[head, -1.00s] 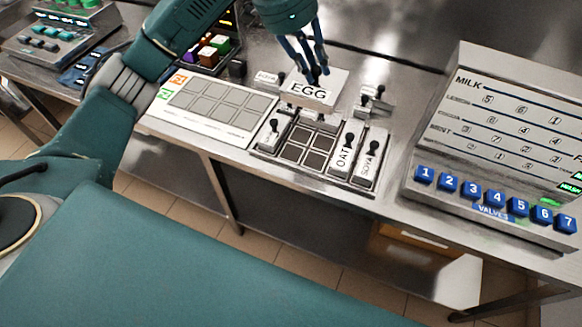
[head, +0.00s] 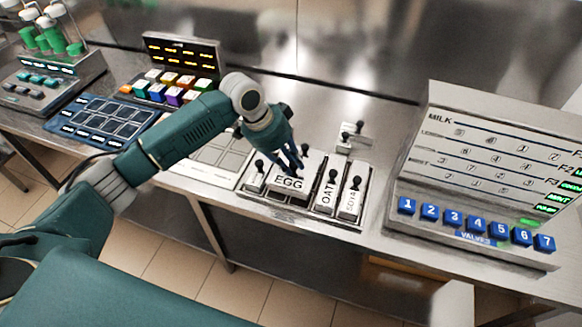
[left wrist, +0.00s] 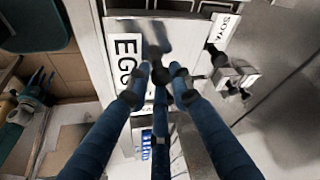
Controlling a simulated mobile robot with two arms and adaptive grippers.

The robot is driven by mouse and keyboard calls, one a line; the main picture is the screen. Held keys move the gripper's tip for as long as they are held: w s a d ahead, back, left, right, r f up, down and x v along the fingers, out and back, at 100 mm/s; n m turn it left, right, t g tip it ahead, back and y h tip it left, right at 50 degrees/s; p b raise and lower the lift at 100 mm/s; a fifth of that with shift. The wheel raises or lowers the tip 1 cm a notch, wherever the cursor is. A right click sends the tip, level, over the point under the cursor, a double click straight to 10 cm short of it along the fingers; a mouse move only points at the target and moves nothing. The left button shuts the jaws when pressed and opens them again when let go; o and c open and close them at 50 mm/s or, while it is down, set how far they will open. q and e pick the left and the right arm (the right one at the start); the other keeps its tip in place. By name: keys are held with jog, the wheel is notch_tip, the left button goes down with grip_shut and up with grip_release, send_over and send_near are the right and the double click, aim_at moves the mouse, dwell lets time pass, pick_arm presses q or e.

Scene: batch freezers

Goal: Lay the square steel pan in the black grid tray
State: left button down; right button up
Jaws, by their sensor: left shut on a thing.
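The square steel pan (head: 290,183), labelled EGG and topped with a black knob, is over the black grid tray (head: 300,213). My left gripper (head: 298,168) is shut on the pan's knob from above. In the left wrist view the fingers (left wrist: 160,82) meet at the knob, and the pan (left wrist: 185,62) lies below them.
Another knobbed piece (head: 350,137) sits behind. The valve machine (head: 470,215) is at the right, a blue grid tray (head: 75,120) at the left.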

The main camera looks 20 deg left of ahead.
aim_at(291, 169)
pick_arm(q)
notch_tip(291, 169, down, 3)
jog(key=shift+r, duration=0.1)
pick_arm(e)
jog(key=shift+w+r, duration=0.1)
jog(key=shift+r, duration=0.25)
pick_arm(q)
jog(key=shift+f, duration=0.2)
pick_arm(e)
jog(key=shift+a, duration=0.25)
pick_arm(q)
jog(key=c, duration=1.6)
grip_release()
jog(key=shift+o, duration=0.3)
pick_arm(e)
jog(key=shift+w+a, duration=0.1)
jog(key=shift+a, duration=0.15)
pick_arm(q)
jog(key=shift+r, duration=0.15)
jog(key=b+v, duration=0.1)
jog(key=v, duration=1.1)
jog(key=shift+b, duration=0.4)
pick_arm(e)
jog(key=shift+d+f, duration=0.2)
jog(key=shift+f, duration=0.35)
jog(key=shift+d+f, duration=0.15)
jog(key=shift+f, duration=0.35)
